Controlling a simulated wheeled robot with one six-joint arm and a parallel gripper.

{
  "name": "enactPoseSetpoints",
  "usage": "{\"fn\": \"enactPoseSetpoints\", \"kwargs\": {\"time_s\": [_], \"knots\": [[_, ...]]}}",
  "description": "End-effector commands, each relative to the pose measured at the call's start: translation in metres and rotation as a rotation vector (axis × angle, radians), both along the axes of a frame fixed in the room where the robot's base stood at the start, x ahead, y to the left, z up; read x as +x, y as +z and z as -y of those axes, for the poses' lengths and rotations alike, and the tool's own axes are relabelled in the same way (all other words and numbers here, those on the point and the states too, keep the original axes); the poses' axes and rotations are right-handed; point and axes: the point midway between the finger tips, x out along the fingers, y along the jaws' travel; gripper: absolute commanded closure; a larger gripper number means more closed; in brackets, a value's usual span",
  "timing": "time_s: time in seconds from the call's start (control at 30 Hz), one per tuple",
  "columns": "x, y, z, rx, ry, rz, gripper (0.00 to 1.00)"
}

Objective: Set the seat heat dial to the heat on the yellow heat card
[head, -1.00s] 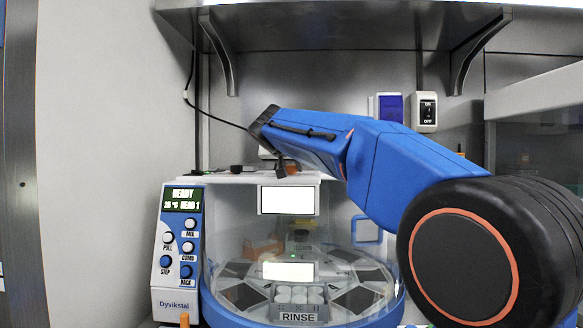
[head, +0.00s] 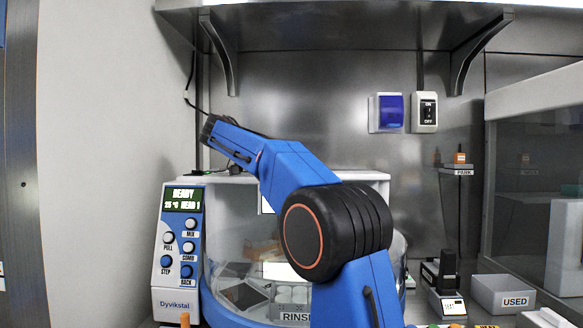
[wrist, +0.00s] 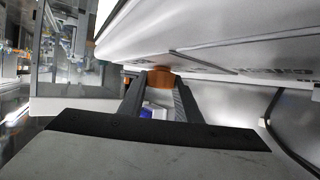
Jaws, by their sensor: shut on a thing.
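In the wrist view my gripper (wrist: 158,92) is shut on an orange knob-like piece (wrist: 160,77), at the edge of a large pale housing (wrist: 215,45). I cannot tell whether it is the seat heat dial, and no pointer or scale shows. In the head view my arm reaches over the top left of the white and blue Dyvikstal machine (head: 178,280); the fingertips and the held piece are hidden. A yellow-orange card edge (head: 487,326) shows at the bottom, cut off by the frame, its lettering mostly unreadable.
The machine's panel (head: 180,235) has a lit display and several knobs. At right are a bin marked USED (head: 503,296), a black device (head: 447,275) and a small PARK shelf (head: 462,171). A blue-covered box (head: 388,112) and an ON/OFF switch (head: 425,112) are on the wall.

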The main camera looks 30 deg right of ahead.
Motion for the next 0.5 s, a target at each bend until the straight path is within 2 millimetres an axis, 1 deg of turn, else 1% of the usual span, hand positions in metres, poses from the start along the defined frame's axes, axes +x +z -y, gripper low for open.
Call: {"fn": "enactPoseSetpoints", "kwargs": {"time_s": [0.2,0.5], "knots": [[0.0018,-0.0024,0.0004,0.002,-0.13,-0.004,0.92],[0.0005,-0.0019,0.0005,0.003,-0.218,-0.004,0.92]]}}
